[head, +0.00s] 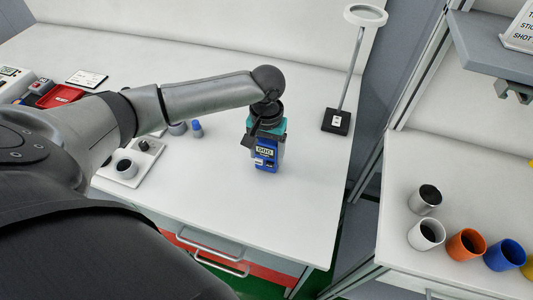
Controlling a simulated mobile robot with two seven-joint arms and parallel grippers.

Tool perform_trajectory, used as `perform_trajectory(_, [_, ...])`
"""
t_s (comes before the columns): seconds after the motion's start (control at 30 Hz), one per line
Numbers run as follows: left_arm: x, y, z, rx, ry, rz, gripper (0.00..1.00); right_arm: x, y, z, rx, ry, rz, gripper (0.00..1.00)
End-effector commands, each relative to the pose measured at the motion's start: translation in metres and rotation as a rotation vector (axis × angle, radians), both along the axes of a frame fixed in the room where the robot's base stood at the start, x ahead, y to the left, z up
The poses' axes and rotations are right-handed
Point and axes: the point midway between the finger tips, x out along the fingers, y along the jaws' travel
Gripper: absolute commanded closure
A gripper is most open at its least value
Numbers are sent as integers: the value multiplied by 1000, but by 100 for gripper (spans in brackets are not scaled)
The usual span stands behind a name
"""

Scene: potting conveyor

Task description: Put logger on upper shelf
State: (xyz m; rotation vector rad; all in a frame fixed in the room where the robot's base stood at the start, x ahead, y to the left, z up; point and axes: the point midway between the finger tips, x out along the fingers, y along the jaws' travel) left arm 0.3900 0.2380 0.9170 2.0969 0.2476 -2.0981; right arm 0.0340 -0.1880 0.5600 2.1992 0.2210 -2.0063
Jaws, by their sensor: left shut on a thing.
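The logger (266,158), a blue device with a small display on its front, is upright over the right part of the white bench. My left gripper (267,133) comes down on it from above and is shut on it. Teal shows around the grip, and the gripper hides the logger's top. I cannot tell whether its base touches the bench. A grey shelf (485,45) stands at the upper right, raised above a second white bench; only part of it is in view. My right gripper is not in view.
A magnifier lamp on a black base (336,121) stands right of the logger. Behind my left arm are a white device with a knob (145,146) and a small blue item (197,129). Several cups, one orange (466,245), stand on the right bench (395,190). A gap separates the benches.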

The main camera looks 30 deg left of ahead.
Motion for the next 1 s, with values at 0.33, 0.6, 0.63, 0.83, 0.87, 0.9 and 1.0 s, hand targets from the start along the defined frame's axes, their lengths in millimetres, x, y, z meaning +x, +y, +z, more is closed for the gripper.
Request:
perform_trajectory(0.33, [1,0,-3,0,-1,1,94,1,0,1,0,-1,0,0])
perform_trajectory(0.6, [0,0,-4,0,-1,1,2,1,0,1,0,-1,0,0])
perform_trajectory(0.63, [0,0,-4,0,-1,1,0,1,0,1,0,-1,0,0])
perform_trajectory(0.83, [0,0,-4,0,-1,1,0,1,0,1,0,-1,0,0])
perform_trajectory(0.87, [1,0,-4,0,-2,1,0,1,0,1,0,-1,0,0])
perform_trajectory(0.9, [1,0,-2,0,-2,0,0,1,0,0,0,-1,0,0])
perform_trajectory(1.0, [1,0,8,-1,-3,0,0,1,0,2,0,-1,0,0])
